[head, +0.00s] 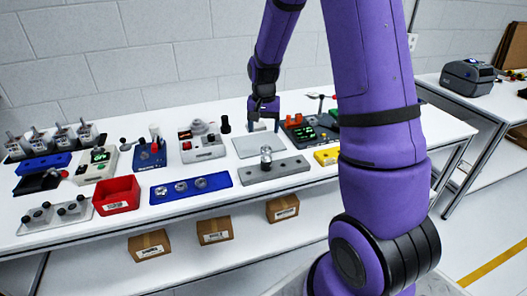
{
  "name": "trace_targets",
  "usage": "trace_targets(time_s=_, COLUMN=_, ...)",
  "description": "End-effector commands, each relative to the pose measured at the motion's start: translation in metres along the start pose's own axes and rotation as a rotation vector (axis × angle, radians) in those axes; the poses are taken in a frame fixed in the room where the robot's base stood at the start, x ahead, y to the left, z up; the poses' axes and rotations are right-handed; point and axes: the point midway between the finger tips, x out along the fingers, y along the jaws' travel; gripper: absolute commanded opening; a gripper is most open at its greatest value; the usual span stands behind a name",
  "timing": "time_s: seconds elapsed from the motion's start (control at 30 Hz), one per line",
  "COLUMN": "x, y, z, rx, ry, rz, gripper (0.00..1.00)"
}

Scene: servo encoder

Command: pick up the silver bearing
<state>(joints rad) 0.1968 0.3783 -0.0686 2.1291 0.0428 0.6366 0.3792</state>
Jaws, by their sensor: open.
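Three round silver pieces that look like bearings sit in a row on a blue plate, in the front middle of the table: a left one (161,191), a middle one (181,187) and a right one (201,183). The blue plate (222,179) lies flat. Another shiny, upright silver part (266,154) stands on a grey bar (287,167). I cannot tell for certain which is the named bearing. My gripper (264,125) is open and points down above a light grey plate (246,147), behind the grey bar and apart from the silver pieces. Nothing shows between its fingers.
A red bin (116,196) stands left of the blue plate. Several devices line the back, including a grey-white one (203,148) and a dark one with a green display (306,133). A yellow block (326,156) is at right. Cardboard boxes (214,230) sit below the tabletop.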

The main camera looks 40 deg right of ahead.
Motion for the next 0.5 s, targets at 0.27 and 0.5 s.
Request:
trace_targets(time_s=0.27, x=0.027, y=0.0, z=0.0, rx=-0.001, ry=0.0, rz=0.0, gripper=0.71)
trace_targets(time_s=0.5, x=0.053, y=0.007, z=0.002, rx=0.0, ry=-0.003, rz=0.001, gripper=0.71)
